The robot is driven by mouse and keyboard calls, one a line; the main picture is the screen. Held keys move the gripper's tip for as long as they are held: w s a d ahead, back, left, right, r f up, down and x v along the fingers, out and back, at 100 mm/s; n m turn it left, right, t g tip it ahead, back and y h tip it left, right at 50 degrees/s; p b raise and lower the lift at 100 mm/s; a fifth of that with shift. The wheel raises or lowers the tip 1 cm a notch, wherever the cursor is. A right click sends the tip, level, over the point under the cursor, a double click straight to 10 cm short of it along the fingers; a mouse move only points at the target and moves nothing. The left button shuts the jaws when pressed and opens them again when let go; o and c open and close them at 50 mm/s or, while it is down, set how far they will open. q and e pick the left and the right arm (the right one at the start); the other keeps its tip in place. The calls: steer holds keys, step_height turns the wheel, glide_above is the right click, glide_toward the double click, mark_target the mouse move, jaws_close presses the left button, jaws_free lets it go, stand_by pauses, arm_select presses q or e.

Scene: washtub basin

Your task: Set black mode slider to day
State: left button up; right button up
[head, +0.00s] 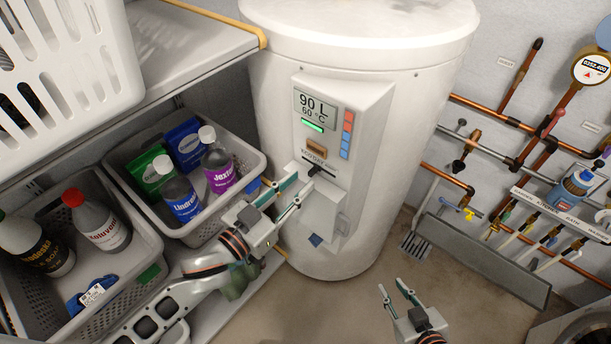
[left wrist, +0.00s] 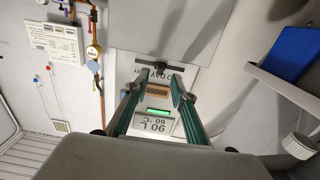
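The white water heater (head: 356,60) stands in the middle of the head view. The black mode slider (head: 315,170) is on its front panel, under a small row of mode lettering; it also shows as a dark piece in the left wrist view (left wrist: 160,66). I cannot read surely which word it stands at. My left gripper (head: 305,181) is open, with its fingertips close to the slider; in the left wrist view its fingers (left wrist: 161,78) are apart, and contact cannot be told. My right gripper (head: 392,285) is open and empty, low above the floor.
Above the slider are a brown button (head: 317,148) and a display (head: 315,108) reading 90 L, 60 °C. Crates (head: 119,174) of bottles stand on the shelf at left. Floor around my right gripper is clear.

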arm_select(q)
steer(key=v, duration=0.8)
stand_by(0.4)
steer(key=s+a+f+n+g+y, duration=0.1)
steer(key=s+a+f+y, duration=0.1)
steer(key=f, duration=0.5)
steer(key=s+a+f+n+g+y, duration=0.1)
steer(key=s+a+f+y, duration=0.2)
steer(key=a+f, duration=0.2)
steer(key=s+a+f+g+y, duration=0.1)
steer(key=s+a+f+y, duration=0.1)
steer(key=f, duration=0.8)
steer(key=shift+s+a+f+n+g+y, duration=0.4)
steer(key=shift+s+a, duration=0.1)
steer(key=shift+a, duration=0.2)
